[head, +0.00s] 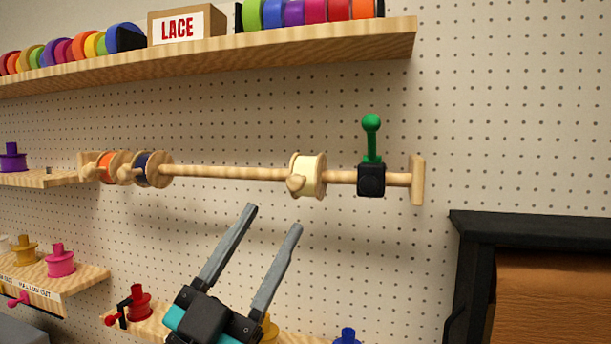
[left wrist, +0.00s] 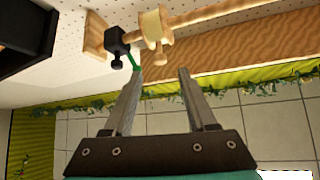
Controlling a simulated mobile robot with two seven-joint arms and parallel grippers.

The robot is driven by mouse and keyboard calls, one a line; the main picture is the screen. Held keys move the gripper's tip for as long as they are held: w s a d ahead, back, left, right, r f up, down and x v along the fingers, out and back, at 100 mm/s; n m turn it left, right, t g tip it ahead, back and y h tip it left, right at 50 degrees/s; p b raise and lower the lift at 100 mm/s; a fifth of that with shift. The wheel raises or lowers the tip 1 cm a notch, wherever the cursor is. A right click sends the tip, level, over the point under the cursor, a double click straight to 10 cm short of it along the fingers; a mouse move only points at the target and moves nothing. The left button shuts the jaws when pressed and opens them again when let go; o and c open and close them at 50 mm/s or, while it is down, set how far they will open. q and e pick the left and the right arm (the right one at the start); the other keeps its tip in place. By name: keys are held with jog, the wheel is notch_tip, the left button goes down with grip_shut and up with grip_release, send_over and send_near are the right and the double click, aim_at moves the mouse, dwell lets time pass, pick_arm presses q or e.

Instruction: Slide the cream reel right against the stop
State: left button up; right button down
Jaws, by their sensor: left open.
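The cream reel (head: 312,175) hangs on a horizontal wooden rod (head: 225,173) on the pegboard wall, with a wooden knob on its front. The black stop (head: 371,180) with a green handle (head: 371,135) sits on the rod to its right, with a short gap of bare rod between them. My left gripper (head: 274,217) is open and empty, below and left of the cream reel in the head view. In the left wrist view, the cream reel (left wrist: 155,27) and black stop (left wrist: 116,41) lie beyond the fingertips (left wrist: 158,74). My right gripper is not in view.
An orange reel (head: 106,168) and a dark blue reel (head: 141,168) sit at the rod's left end. A shelf (head: 300,56) with ribbon rolls and a LACE box runs above. Small shelves with coloured spools are below left. A black-framed cabinet (head: 480,225) stands at right.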

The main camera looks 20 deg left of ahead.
aim_at(300, 175)
pick_arm(q)
jog(key=b+x, duration=0.2)
jog(key=x, duration=0.1)
jog(key=p+x, duration=0.3)
jog(key=x, duration=0.5)
grip_shut()
dwell(0.4)
dwell(1.0)
